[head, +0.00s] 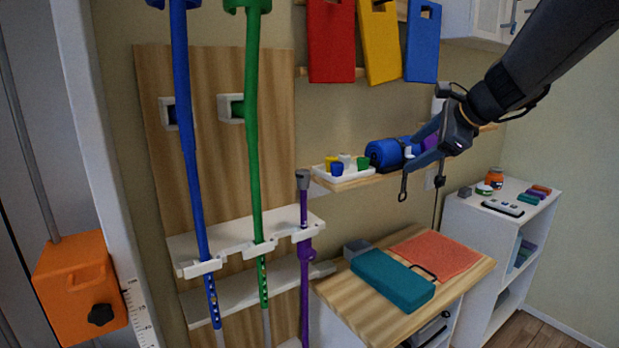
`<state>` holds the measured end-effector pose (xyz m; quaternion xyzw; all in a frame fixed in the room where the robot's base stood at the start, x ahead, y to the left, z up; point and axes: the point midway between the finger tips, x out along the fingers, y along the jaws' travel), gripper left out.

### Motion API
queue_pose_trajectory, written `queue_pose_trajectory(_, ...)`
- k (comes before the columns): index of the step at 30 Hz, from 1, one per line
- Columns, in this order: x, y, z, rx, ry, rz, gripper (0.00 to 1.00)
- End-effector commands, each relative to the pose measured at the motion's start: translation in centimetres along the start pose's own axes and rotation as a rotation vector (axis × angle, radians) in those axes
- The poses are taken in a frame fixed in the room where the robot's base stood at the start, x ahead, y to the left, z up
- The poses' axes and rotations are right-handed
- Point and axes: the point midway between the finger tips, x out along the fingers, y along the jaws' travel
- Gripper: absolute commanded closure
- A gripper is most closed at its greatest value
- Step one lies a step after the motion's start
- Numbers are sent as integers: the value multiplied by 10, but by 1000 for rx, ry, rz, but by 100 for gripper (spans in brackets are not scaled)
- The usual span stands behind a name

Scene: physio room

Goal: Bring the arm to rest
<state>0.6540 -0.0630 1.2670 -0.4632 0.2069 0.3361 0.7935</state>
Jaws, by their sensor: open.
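My gripper (415,163) hangs from my dark arm, which reaches in from the upper right. It is in front of the wall shelf (357,182), near a blue roll (384,154). Its bluish fingers point down and left, and nothing shows between them. A dark ring-ended piece (403,187) shows close to the fingertips; I cannot tell whether it touches them. The roll is partly hidden by my gripper.
Blue (190,130), green (252,130) and purple (304,250) poles stand in a white rack at left. A teal block (392,280) lies on the wooden bench top (465,268) below. A white cabinet (470,222) stands at right. Coloured boards (331,45) hang above.

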Motion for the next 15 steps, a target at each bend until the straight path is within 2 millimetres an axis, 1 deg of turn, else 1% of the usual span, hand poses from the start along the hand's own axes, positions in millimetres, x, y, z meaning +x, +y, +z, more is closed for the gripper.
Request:
queue_pose_trajectory(1, 12, 34, -4, -96, 29, 65, 38)
queue_pose_trajectory(2, 17, 54, -7, -164, 46, 105, 38)
queue_pose_trajectory(3, 24, 80, -12, -255, 65, 159, 38)
queue_pose_trajectory(5, 31, 121, -20, -401, 87, 243, 38)
queue_pose_trajectory(6, 35, 148, -26, -504, 96, 301, 38)
queue_pose_trajectory(7, 36, 169, -30, -585, 99, 346, 38)
queue_pose_trajectory(8, 37, 189, -34, -667, 100, 390, 38)
queue_pose_trajectory(9, 37, 217, -40, -780, 95, 452, 38)
queue_pose_trajectory(11, 35, 256, -49, -956, 78, 541, 38)
queue_pose_trajectory(12, 32, 280, -55, -1071, 60, 598, 38)
queue_pose_trajectory(15, 23, 332, -68, -1337, -1, 721, 38)
